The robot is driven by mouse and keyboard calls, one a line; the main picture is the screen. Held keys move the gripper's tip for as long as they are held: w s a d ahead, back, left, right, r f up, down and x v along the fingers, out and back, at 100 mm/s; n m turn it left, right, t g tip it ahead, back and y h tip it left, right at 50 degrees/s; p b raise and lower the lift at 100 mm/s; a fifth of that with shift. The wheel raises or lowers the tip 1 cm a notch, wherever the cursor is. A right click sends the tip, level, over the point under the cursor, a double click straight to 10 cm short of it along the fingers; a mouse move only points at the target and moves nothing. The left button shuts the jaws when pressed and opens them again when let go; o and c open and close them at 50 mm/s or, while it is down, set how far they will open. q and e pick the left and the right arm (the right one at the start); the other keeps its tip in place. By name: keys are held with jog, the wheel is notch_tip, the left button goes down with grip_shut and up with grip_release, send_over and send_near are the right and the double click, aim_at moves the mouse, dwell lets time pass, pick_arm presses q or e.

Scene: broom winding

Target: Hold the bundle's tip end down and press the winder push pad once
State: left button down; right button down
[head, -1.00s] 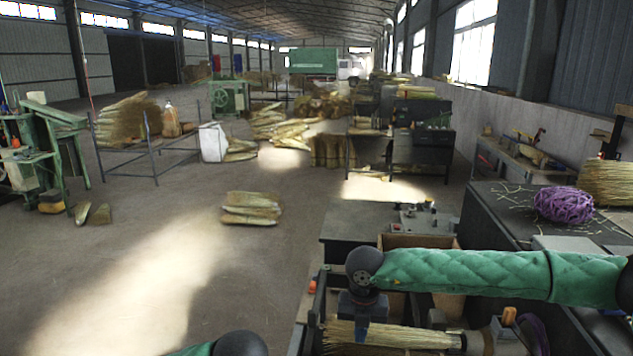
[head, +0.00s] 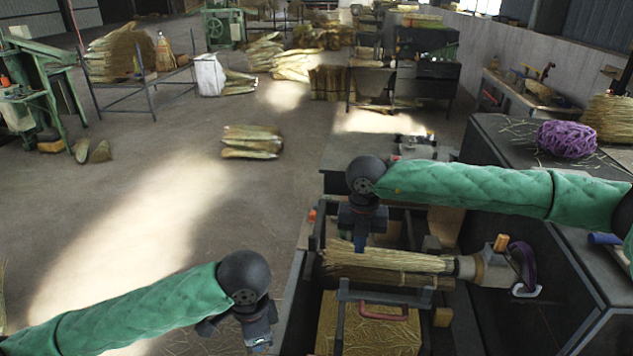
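The straw bundle (head: 395,265) lies sideways in the dark winder frame, its loose tip end at the left and its right end in a grey metal chuck (head: 485,270). My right gripper (head: 360,243) points down at the bundle's tip end; whether it touches the straw, and its finger gap, I cannot tell. My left gripper (head: 258,340) is left of the winder, near the bottom edge, apart from the bundle; its finger gap is too small to tell. I cannot clearly make out the push pad. A red handle (head: 385,311) shows in front of the bundle, above a straw-coloured block.
A dark bench (head: 515,150) on the right bears a purple twine ball (head: 566,139). An orange knob (head: 501,242) stands above the chuck. Straw bundles (head: 251,141) lie on the floor at the left back.

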jog(key=shift+r, duration=2.45)
